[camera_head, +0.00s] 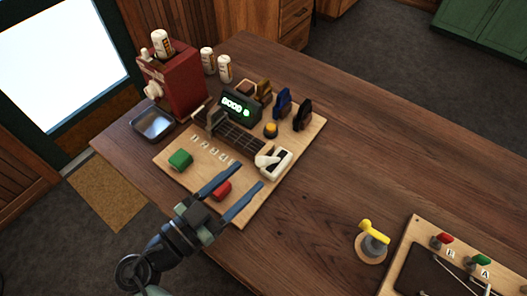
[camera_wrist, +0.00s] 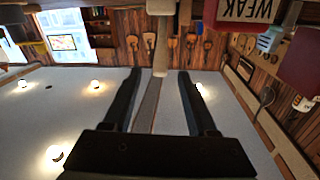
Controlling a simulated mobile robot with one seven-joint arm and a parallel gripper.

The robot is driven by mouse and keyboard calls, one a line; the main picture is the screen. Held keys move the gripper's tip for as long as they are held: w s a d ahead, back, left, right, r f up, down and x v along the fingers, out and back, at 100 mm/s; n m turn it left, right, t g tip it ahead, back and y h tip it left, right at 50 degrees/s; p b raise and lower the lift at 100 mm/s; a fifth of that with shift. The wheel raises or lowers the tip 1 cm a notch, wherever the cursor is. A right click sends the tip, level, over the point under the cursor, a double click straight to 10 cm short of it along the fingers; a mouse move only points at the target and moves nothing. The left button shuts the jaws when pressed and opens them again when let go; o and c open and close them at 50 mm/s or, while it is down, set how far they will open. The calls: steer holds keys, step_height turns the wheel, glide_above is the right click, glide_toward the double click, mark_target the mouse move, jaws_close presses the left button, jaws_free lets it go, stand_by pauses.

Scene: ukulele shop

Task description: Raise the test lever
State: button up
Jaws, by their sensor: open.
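A pale white lever (camera_head: 266,160) sits on a small white-and-black base (camera_head: 280,164) at the right side of the wooden test board (camera_head: 240,212); it looks like the test lever. It appears low, leaning left over its base. My gripper (camera_head: 250,175) is open, its two blue fingers reaching up the board from the lower left. Its tips are just short of the lever, over or beside a red button (camera_head: 222,190).
The board also holds a green button (camera_head: 180,158), a lit green display (camera_head: 240,106) and a dark fretboard (camera_head: 235,139). A red machine (camera_head: 178,82) and metal tray (camera_head: 153,123) stand left. A yellow-topped device (camera_head: 373,240) stands right; the table between is clear.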

mark_target(258, 166)
steer(key=p+x, duration=0.1)
steer(key=x, duration=0.5)
steer(key=shift+w+d+p, duration=0.15)
steer(key=shift+p, duration=0.15)
jaws_close()
stand_by(1.1)
